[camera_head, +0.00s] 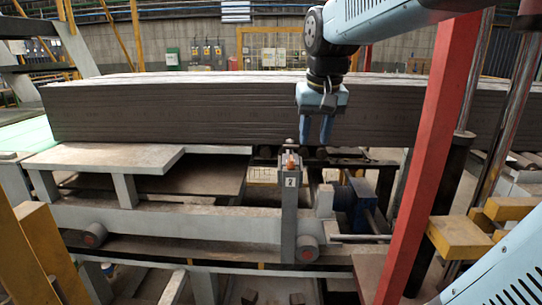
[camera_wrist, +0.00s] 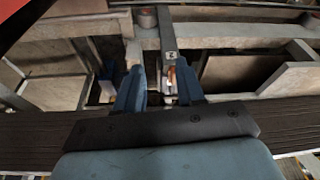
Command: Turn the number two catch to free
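The number two catch (camera_head: 291,160) is a small piece with an orange-brown part at the top of a narrow grey post (camera_head: 289,215). A white plate marked 2 (camera_head: 290,182) is on the post's front. In the wrist view the catch (camera_wrist: 171,76) shows between my fingers, nearer the right one and partly hidden by it. My gripper (camera_head: 315,141) points down with its two blue fingers apart and nothing between them. It is above and slightly right of the catch in the head view, apart from it. I cannot tell which way the catch is turned.
A long stack of dark grey slabs (camera_head: 180,112) runs behind the post, close to my gripper. A red upright beam (camera_head: 430,150) stands to the right. A grey platform (camera_head: 105,157) is at left, and a blue motor-like block (camera_head: 362,203) sits right of the post.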

